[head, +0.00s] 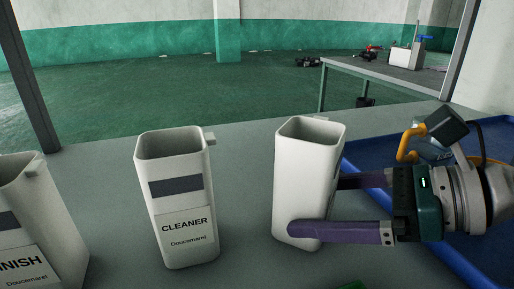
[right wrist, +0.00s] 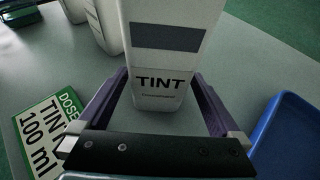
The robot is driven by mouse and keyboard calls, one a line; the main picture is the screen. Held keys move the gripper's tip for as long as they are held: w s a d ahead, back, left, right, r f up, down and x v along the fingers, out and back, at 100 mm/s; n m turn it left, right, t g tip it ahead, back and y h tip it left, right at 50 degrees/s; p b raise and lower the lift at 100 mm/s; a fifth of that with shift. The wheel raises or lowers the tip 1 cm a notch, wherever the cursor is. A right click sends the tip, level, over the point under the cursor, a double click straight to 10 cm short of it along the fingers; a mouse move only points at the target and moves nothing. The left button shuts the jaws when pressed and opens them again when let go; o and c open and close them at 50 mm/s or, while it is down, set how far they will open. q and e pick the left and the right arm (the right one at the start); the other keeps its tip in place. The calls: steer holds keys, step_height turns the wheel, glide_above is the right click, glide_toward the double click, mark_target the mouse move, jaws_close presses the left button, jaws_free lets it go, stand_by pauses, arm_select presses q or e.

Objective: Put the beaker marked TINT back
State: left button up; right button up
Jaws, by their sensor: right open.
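The white beaker marked TINT (right wrist: 165,60) stands upright on the grey table between the fingers of my right gripper (right wrist: 160,92). It is also the rightmost beaker (head: 308,165) in the head view, where its label is turned out of sight. My right gripper (head: 318,208) reaches in from the right, with one purple finger along the beaker's near side and the other partly hidden behind it. The jaws are open around the beaker; whether a finger touches it I cannot tell. My left gripper is not in view.
The CLEANER beaker (head: 178,190) stands left of it, and the FINISH beaker (head: 35,225) at the far left. A blue tray (head: 365,195) lies at right under my right arm. A card reading DOSE TINT 100 ml (right wrist: 45,130) lies nearby. Table between beakers is clear.

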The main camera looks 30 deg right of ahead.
mark_target(331, 203)
steer(key=v, duration=0.6)
steer(key=shift+s+r, duration=0.2)
steer(key=shift+s, duration=0.05)
